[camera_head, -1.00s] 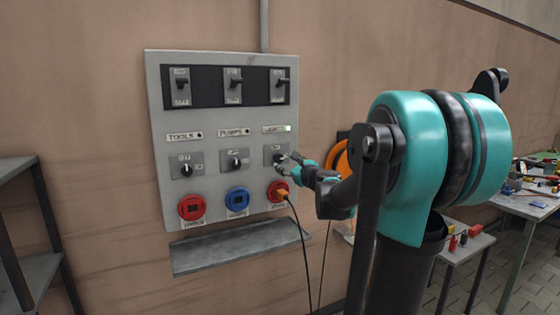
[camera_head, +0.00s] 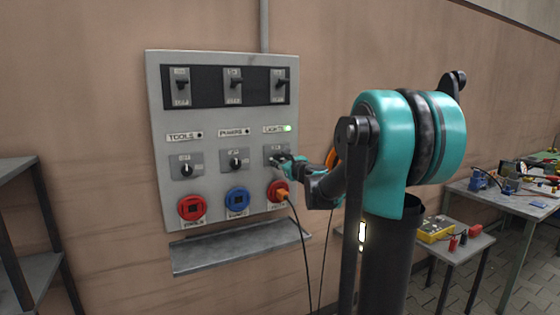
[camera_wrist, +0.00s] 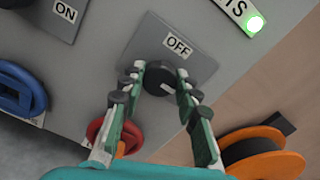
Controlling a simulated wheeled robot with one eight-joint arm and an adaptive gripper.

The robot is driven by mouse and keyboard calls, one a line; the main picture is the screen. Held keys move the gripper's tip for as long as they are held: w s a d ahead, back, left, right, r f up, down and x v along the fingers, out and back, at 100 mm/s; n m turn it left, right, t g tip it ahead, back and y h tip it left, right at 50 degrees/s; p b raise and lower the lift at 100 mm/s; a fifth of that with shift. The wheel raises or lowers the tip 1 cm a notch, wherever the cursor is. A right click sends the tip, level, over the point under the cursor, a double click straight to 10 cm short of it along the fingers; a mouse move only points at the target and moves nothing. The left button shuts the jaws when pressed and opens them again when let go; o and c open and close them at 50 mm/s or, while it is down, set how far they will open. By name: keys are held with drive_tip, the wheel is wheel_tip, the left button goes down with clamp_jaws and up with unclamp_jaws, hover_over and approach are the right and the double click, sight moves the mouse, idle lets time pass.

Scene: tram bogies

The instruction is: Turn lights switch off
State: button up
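The lights switch is a black round knob (camera_wrist: 158,79) with a white mark, on a grey plate labelled OFF at its upper edge. The mark points to the lower right in the wrist view. The plate (camera_head: 277,149) is in the right column of the wall panel, below the LIGHTS label. The green lamp (camera_wrist: 255,24) beside that label is lit; it also shows in the head view (camera_head: 287,128). My gripper (camera_wrist: 161,71) has one fingertip on each side of the knob, very close to it. I cannot tell whether both fingers press on it. In the head view my gripper (camera_head: 279,162) partly hides the knob.
The tools knob (camera_head: 187,170) and pumps knob (camera_head: 235,162) sit to the left. A red socket with an orange plug (camera_head: 283,195) and cable is below. A grey shelf (camera_head: 240,246) juts out under the panel. An orange reel (camera_wrist: 262,158) hangs at the right.

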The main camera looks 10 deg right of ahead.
drive_tip(key=c, duration=0.5)
drive_tip(key=shift+n, duration=0.3)
drive_tip(key=n, duration=1.2)
drive_tip(key=shift+a+f+n, duration=0.1)
drive_tip(key=shift+n, duration=0.2)
drive_tip(key=n, duration=0.4)
drive_tip(key=shift+n, duration=0.4)
